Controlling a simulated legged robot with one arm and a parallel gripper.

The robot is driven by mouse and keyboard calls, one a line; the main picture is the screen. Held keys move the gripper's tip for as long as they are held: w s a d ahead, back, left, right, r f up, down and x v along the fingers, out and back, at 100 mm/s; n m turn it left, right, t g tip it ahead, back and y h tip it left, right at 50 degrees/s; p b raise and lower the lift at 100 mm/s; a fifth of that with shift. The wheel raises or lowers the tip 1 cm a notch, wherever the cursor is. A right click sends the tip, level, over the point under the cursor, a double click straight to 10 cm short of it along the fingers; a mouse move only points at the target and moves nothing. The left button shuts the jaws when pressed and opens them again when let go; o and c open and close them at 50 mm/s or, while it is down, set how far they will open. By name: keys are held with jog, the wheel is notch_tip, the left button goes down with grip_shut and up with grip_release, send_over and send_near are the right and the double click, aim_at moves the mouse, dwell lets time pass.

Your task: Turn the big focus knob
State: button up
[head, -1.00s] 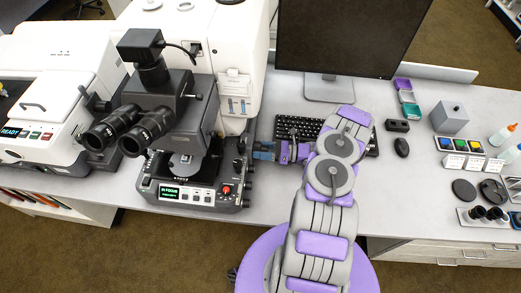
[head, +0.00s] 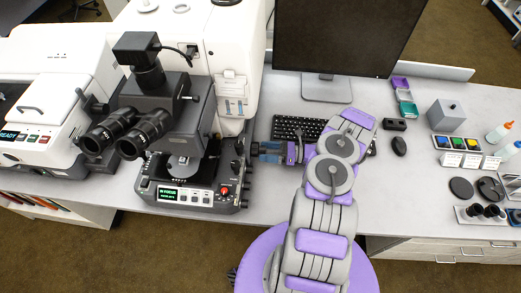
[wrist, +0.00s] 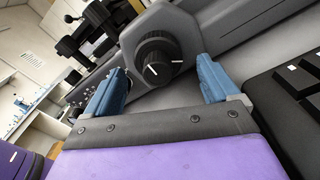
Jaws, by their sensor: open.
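The big focus knob (wrist: 158,50) is a dark, ribbed round knob on the grey side of the microscope base, with white marks near its lower edge. In the wrist view it lies ahead, between the two blue fingers of my gripper (wrist: 159,64). The fingers are spread apart, one to each side of the knob, with no visible contact. In the head view my gripper (head: 258,152) points left at the right side of the microscope (head: 180,110). The knob is too small there to make out clearly.
A keyboard (head: 298,128) lies close behind my gripper; its keys also show at the right of the wrist view (wrist: 290,90). A monitor (head: 340,35) stands behind it. A mouse (head: 399,146) and small boxes are farther right. The bench in front of my gripper is clear.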

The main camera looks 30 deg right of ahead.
jog(key=p+v, duration=0.1)
jog(key=v, duration=1.3)
jog(key=shift+s+d+f, duration=0.1)
jog(key=shift+d, duration=0.2)
